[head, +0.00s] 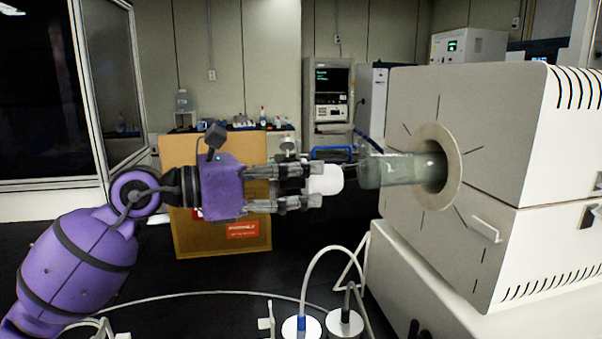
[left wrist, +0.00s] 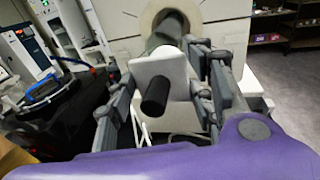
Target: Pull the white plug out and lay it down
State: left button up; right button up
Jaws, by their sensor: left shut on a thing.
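The white plug (head: 326,180) is between the fingertips of my left gripper (head: 312,188), which is shut on it and points right. The glass tube (head: 390,171) sticks out of the round opening in the furnace-like box. In the head view a small gap with thin dark lines shows between the plug and the tube's end. In the left wrist view the white plug (left wrist: 171,72) has a dark round stub toward the camera, and my left gripper (left wrist: 165,100) has a finger on each side of it. The tube (left wrist: 166,40) is partly hidden behind the plug. My right gripper is not in view.
The white box (head: 470,120) with its pale ring (head: 450,165) fills the right side. Pale hoses and two round white fittings (head: 345,322) are below at the front. The dark surface (head: 250,290) at lower middle is partly clear.

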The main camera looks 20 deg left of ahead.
pick_arm(q)
jog(key=shift+s+d+p, duration=0.15)
jog(key=shift+s+p, duration=0.05)
jog(key=shift+s, duration=0.95)
jog(key=shift+s+d+p, duration=0.15)
jog(key=shift+s+p, duration=0.05)
jog(key=shift+s, duration=0.95)
